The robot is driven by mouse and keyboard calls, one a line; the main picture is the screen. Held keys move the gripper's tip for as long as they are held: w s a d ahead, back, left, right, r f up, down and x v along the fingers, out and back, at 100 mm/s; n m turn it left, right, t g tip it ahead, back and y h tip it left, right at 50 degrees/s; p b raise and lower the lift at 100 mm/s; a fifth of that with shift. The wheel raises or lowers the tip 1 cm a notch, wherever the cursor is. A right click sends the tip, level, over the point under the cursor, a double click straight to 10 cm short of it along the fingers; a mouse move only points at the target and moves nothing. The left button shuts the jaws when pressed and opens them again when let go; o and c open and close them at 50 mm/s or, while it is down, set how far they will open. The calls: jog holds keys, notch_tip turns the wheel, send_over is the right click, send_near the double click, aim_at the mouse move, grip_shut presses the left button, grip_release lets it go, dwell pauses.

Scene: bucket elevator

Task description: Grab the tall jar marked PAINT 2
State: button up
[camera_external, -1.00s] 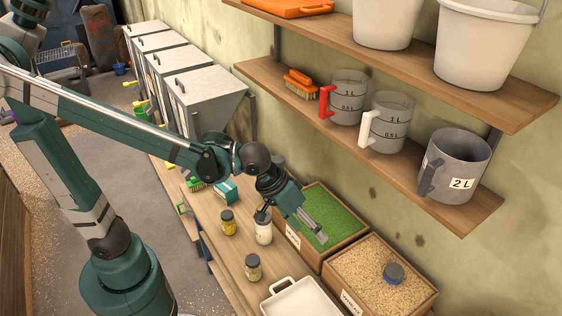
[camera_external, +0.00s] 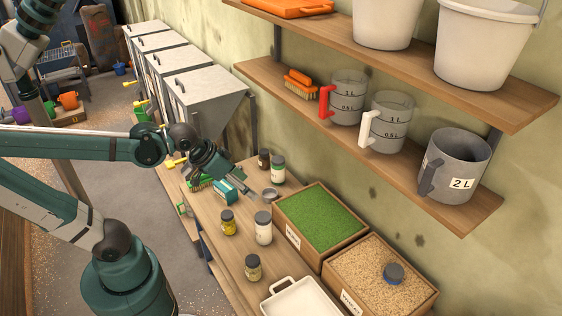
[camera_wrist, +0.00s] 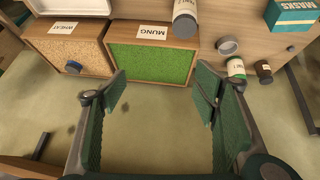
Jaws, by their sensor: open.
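The farther one (camera_external: 278,172) is near the wall, also in the wrist view (camera_wrist: 236,72). Their labels are too small to tell which reads PAINT 2. My gripper (camera_external: 252,197) is open and empty above the bench, left of and behind the nearer jar in the picture. In the wrist view its spread fingers (camera_wrist: 163,92) have no jar between them.
A grey cup (camera_external: 269,194) is close to my fingertips. A dark bottle (camera_external: 264,158), two yellowish jars (camera_external: 228,224) and the MASKS box (camera_wrist: 294,14) stand around. The MUNG box (camera_external: 320,217), WHEAT box (camera_external: 381,272) and white tray (camera_external: 300,300) fill the right side. Shelves overhang.

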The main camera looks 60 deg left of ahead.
jog(key=s+a+f+m, duration=0.1)
jog(key=s+a+f, duration=0.25)
jog(key=a, duration=0.25)
jog(key=m+g+y, duration=0.1)
jog(key=m+g, duration=0.3)
jog(key=m, duration=1)
send_near(263, 217)
jog(key=f+m, duration=0.2)
jog(key=w+f+m+g, duration=0.1)
jog(key=f+m, duration=0.1)
jog(key=f, duration=0.1)
jog(key=w+f+m+g, duration=0.1)
jog(key=f+m, duration=0.1)
jog(key=m, duration=0.1)
jog(key=shift+a+f, duration=0.1)
jog(key=shift+f, duration=0.05)
jog(key=shift+w+f+m+g, duration=0.2)
jog(key=shift+f+m+g, duration=0.1)
jog(key=shift+f+m, duration=0.5)
jog(key=shift+f, duration=0.1)
jog(key=shift+f, duration=1.25)
jog(key=shift+f, duration=0.15)
